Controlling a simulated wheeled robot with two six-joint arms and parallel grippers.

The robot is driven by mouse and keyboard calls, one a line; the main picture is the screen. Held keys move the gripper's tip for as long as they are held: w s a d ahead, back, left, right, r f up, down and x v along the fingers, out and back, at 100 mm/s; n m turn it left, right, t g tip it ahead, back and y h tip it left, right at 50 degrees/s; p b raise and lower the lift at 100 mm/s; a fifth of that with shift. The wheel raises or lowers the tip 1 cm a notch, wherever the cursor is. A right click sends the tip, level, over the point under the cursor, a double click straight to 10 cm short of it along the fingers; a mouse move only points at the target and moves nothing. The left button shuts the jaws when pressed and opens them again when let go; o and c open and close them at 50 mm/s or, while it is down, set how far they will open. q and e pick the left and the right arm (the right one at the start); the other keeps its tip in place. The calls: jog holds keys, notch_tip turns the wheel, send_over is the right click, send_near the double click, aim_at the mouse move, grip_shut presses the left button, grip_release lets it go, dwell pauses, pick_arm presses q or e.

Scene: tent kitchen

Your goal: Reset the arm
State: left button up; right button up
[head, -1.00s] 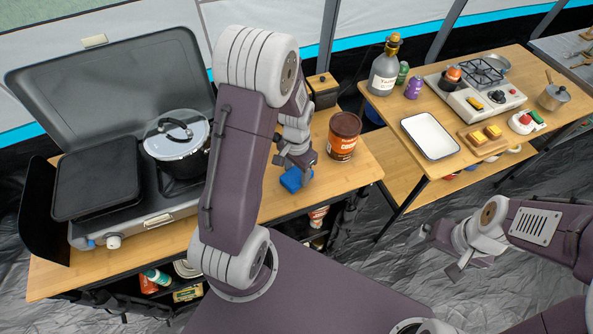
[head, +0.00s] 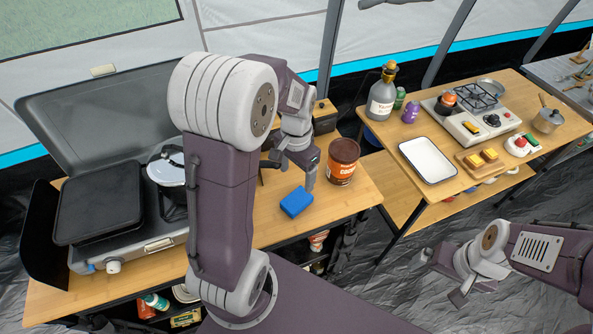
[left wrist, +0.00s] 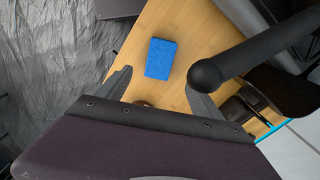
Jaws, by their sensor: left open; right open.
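My left gripper (head: 290,172) is open and empty, above the left table beside the coffee can. A blue sponge (head: 296,201) lies flat on the wooden table, below the gripper and apart from it. In the left wrist view the sponge (left wrist: 161,58) lies on the table beyond the two spread fingers (left wrist: 160,92), with nothing between them. My left arm rises in the middle of the head view and hides part of the table and pot. My right gripper (head: 440,274) is open and empty, over the floor at the lower right.
A brown coffee can (head: 342,162) stands right of the left gripper. A pot (head: 167,170) sits on the camping stove (head: 150,242) at left. The right table holds a white tray (head: 428,160), a bottle (head: 381,98) and a burner (head: 470,113). Dark floor sheeting separates the tables.

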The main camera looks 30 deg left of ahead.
pick_arm(q)
jog(key=shift+r, duration=0.35)
